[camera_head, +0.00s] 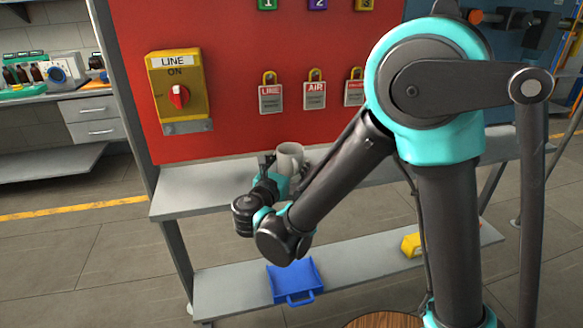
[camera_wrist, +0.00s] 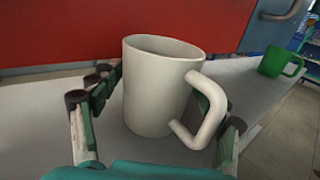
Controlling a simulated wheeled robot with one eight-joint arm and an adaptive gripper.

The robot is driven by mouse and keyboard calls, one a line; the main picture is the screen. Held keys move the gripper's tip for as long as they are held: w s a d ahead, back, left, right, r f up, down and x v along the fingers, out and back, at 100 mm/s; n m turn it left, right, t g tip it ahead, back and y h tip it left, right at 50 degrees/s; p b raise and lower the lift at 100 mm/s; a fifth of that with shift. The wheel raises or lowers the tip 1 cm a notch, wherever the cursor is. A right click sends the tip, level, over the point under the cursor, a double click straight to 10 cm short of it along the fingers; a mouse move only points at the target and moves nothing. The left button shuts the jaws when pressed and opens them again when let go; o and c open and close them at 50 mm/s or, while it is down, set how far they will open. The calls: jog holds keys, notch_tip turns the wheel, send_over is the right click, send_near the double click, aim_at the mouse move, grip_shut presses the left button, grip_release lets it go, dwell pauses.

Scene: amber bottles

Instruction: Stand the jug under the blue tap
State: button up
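A white mug-shaped jug (camera_wrist: 155,92) stands upright on the grey shelf, its handle toward the right and near side in the wrist view. It also shows in the head view (camera_head: 289,156), partly hidden by my gripper. My gripper (camera_wrist: 158,100) is open, with one finger left of the jug and the other right of it by the handle. A narrow gap shows at the left finger; I cannot tell whether the right finger touches the handle. No blue tap can be made out in either view.
A green mug (camera_wrist: 280,62) stands farther right on the shelf (camera_head: 190,190). A red panel (camera_head: 230,110) with a yellow switch box (camera_head: 180,88) and hanging tags rises behind. A blue tray (camera_head: 295,281) and a yellow object (camera_head: 411,245) sit on the lower shelf.

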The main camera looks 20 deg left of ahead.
jog(key=c, duration=0.9)
